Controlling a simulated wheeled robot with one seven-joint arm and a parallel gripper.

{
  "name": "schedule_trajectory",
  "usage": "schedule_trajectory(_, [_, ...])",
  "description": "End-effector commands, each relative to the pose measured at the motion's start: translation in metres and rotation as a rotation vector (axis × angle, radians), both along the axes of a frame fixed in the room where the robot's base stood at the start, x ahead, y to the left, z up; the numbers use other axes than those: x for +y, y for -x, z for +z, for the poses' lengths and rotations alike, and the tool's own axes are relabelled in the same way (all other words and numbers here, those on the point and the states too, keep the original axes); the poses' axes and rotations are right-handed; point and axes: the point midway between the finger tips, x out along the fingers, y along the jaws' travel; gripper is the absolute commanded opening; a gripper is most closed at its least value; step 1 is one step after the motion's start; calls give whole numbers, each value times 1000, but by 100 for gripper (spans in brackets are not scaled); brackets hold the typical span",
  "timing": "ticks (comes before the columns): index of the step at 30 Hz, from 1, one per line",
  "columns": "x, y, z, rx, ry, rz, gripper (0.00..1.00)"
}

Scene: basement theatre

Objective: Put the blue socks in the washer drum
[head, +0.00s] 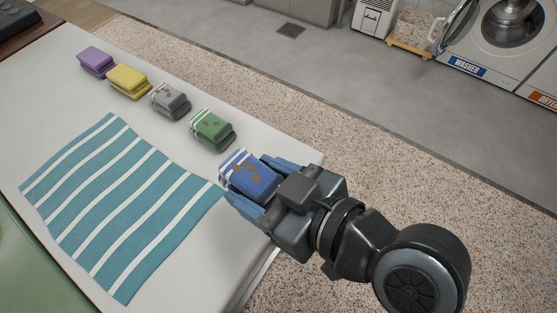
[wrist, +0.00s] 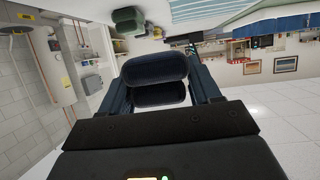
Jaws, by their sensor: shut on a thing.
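The blue socks (head: 249,174), a folded pair with white stripes and brown stains, are between the fingers of my gripper (head: 252,186) near the right end of the white table. My gripper is shut on them. In the wrist view the socks (wrist: 154,80) look dark and fill the space between the fingers (wrist: 155,95). I cannot tell whether they touch the tabletop. The washer (head: 490,45), labelled WASHER, stands at the far top right. Its round door (head: 458,27) is open, and the metal drum (head: 512,22) shows inside.
Folded green (head: 212,130), grey (head: 170,100), yellow (head: 129,80) and purple (head: 95,62) socks lie in a row on the table (head: 50,100). A teal striped cloth (head: 120,205) lies beside them. Speckled and grey floor lies clear between.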

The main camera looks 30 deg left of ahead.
Motion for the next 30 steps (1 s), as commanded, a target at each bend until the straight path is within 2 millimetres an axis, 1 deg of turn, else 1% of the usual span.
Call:
schedule_trajectory(1, [2,-12,-6,1,0,-2,33])
schedule_trajectory(6, [6,-47,-28,2,1,-2,33])
schedule_trajectory(9, [8,-67,-39,1,0,-2,33])
schedule_trajectory(13, [10,-84,-50,1,-1,0,33])
schedule_trajectory(16, [11,-91,-55,0,0,0,33])
schedule_trajectory(20, [11,-93,-61,1,0,0,33])
schedule_trajectory(27, [11,-92,-90,2,0,0,33])
schedule_trajectory(30, [11,-93,-92,0,-1,0,33])
